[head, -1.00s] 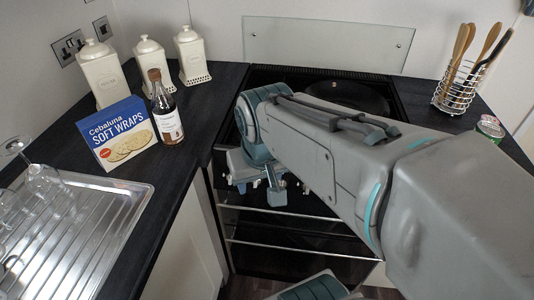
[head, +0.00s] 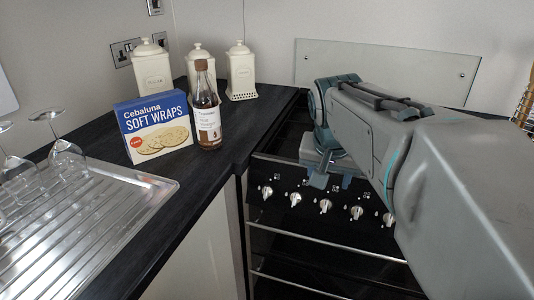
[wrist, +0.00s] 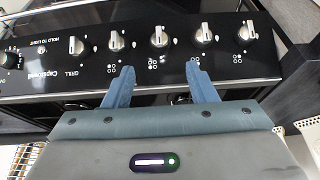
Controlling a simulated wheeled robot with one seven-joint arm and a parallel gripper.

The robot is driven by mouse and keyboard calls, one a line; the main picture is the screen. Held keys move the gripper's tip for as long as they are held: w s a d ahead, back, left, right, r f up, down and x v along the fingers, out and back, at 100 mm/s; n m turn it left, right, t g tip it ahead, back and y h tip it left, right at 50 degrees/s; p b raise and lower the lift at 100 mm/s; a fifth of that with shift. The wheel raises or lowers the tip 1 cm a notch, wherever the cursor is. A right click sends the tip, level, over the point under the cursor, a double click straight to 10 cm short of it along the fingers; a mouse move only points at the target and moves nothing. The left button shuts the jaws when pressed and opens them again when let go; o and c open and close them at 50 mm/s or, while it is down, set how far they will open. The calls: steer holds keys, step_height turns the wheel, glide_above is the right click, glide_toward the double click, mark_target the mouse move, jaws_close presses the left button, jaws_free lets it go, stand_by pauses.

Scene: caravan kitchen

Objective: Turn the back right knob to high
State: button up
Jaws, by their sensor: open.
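A row of silver knobs runs along the black cooker's front panel (head: 280,222). In the head view a left knob (head: 295,198), a middle knob (head: 325,205) and knobs further right show, the last ones close to my arm. In the wrist view the row appears turned round, with a knob (wrist: 158,38) between my fingers' lines and others (wrist: 115,40) (wrist: 204,35) to each side. The small burner marks are too small to tell which knob is back right. My gripper (wrist: 160,68) is open and empty, its blue fingers apart, near the panel. In the head view my gripper (head: 331,181) hangs above the middle knobs.
A soft wraps box (head: 155,128), a sauce bottle (head: 207,110) and cream canisters (head: 241,72) stand on the left counter. A steel draining board (head: 75,235) with glasses is at far left. A glass splashback (head: 440,75) is behind the cooker. Rails (head: 330,238) cross below the knobs.

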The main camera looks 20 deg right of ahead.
mark_target(326, 200)
steer(key=b+x, duration=0.2)
steer(key=x, duration=0.8)
steer(key=shift+w+f, duration=0.1)
steer(key=shift+f, duration=0.2)
steer(key=c, duration=1)
